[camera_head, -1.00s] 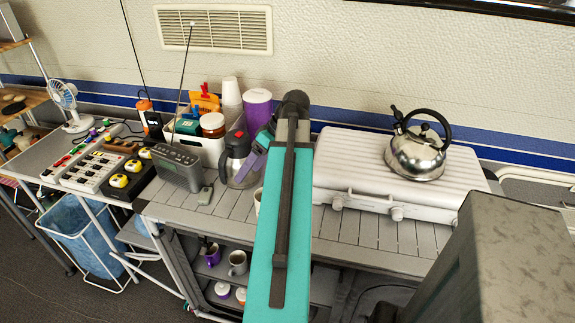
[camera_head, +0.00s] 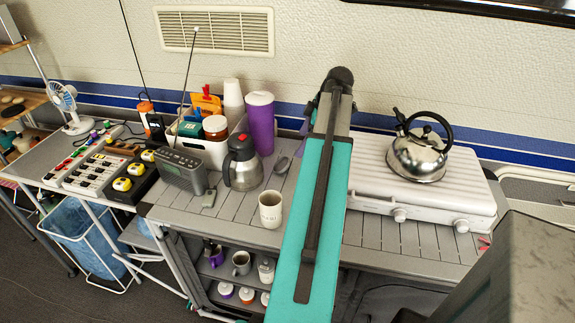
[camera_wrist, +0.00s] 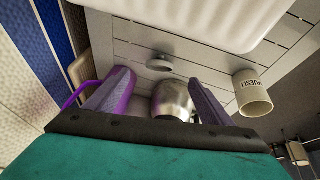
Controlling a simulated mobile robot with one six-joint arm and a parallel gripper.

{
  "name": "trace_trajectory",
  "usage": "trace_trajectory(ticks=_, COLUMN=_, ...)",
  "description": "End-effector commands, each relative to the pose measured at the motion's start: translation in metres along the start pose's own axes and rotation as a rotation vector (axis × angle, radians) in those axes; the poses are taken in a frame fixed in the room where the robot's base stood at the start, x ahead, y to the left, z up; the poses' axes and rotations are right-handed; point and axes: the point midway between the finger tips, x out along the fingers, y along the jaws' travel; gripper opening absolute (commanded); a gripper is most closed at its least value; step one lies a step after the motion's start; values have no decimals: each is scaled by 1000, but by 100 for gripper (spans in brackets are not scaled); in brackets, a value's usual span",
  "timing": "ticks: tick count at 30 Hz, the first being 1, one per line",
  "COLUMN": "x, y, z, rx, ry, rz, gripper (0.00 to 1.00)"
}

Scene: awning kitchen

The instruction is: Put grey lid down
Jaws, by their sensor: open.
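The grey lid (camera_head: 281,165) lies on the slatted grey table, right of the steel flask (camera_head: 243,170) and behind the white mug (camera_head: 271,209). In the wrist view the lid (camera_wrist: 159,64) shows as a small round piece on the slats, apart from my fingers. My gripper (camera_wrist: 159,77) is open and empty, with its two purple fingers spread. The lid and the flask (camera_wrist: 173,101) appear in the gap between them.
A purple tumbler (camera_head: 261,122) and a white caddy (camera_head: 207,150) stand at the back. A radio (camera_head: 181,171) is left of the flask. A white stove (camera_head: 425,196) with a steel kettle (camera_head: 418,157) fills the right. Slats right of the mug are partly bare.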

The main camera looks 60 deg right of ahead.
Motion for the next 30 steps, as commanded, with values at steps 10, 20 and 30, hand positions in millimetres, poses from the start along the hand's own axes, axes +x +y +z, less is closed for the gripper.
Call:
trace_trajectory(ticks=10, x=3, y=-2, z=-8, rx=-14, ry=1, rz=-4, gripper=75)
trace_trajectory(ticks=20, x=24, y=-3, z=-9, rx=-14, ry=2, rz=-6, gripper=75)
trace_trajectory(ticks=30, x=61, y=-3, z=-10, rx=-15, ry=2, rz=-7, gripper=75)
